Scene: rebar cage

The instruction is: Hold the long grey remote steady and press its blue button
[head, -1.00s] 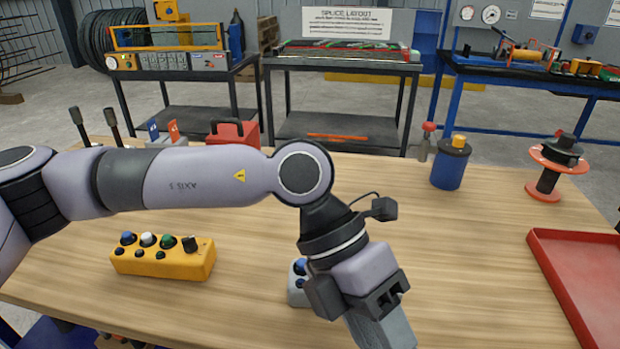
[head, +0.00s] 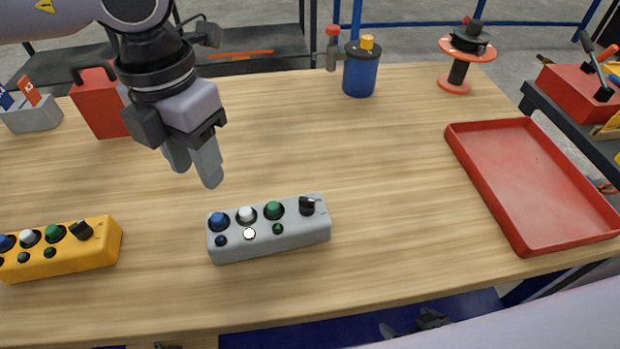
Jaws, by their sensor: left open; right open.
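The long grey remote (head: 290,243) lies on the table in the middle of the head view. Its large blue button (head: 218,221) is at its left end, followed by a white button, a green button and a black knob. A smaller front row has a dark blue, a white and a dark green button. My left gripper (head: 194,172) is open and empty, pointing down above the table, behind and left of the remote and apart from it. My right arm shows as a pale link at the bottom right; its gripper fingers are out of view.
A yellow remote (head: 75,258) with similar buttons lies to the left. A red tray (head: 515,247) is at the right. A red box (head: 95,112), a blue canister (head: 360,75) and an orange spool (head: 455,85) stand at the back. The table around the grey remote is clear.

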